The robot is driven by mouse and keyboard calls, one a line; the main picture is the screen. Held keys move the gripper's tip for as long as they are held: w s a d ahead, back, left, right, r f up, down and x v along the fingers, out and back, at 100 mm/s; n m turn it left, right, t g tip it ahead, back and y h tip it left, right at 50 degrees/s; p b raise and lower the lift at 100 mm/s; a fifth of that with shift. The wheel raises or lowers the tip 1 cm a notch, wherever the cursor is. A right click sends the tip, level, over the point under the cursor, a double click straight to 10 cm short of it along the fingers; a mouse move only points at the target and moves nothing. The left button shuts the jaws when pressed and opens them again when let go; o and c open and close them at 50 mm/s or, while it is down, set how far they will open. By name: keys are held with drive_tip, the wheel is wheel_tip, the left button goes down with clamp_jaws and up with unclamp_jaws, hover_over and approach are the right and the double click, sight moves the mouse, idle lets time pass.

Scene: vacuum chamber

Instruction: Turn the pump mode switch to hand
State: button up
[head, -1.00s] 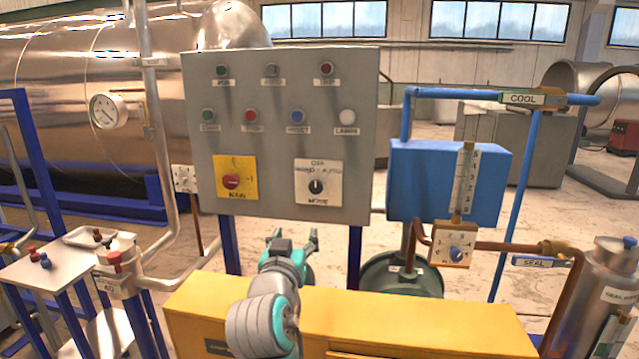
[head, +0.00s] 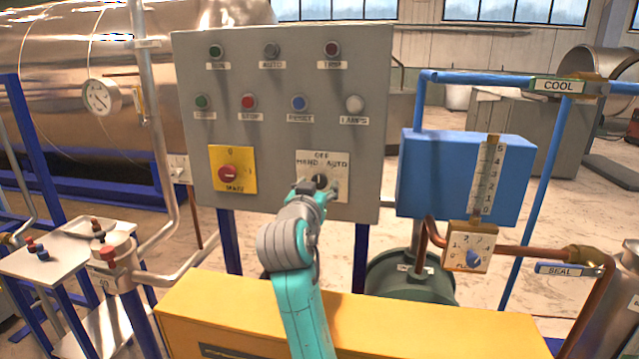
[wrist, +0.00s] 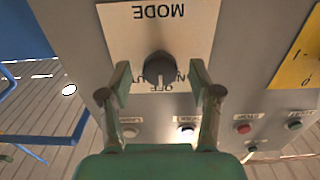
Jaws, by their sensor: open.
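The pump mode switch is a black knob (head: 320,180) on a white plate (head: 341,160) marked HAND, OFF and AUTO, at the lower right of the grey panel. The wrist view shows the knob (wrist: 159,66) upside down, and its pale mark appears to point toward OFF. My gripper (head: 317,190) is in front of the plate and partly covers its lower part. In the wrist view my gripper (wrist: 160,82) is open, with one finger on each side of the knob. I see a gap on both sides. Whether the fingertips reach the knob's depth is unclear.
The grey panel (head: 285,75) also carries a red main switch (head: 229,173) on a yellow plate, plus several buttons and lamps. A yellow cabinet (head: 430,325) stands below, under my arm. A blue box (head: 440,175) with a gauge is to the right.

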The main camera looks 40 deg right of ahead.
drive_tip(key=shift+x, duration=1.2)
drive_tip(key=c, duration=1.1)
drive_tip(key=shift+c, duration=0.2)
drive_tip(key=shift+n, duration=0.3)
drive_tip(key=n, duration=0.4)
drive_tip(key=shift+n, duration=2.1)
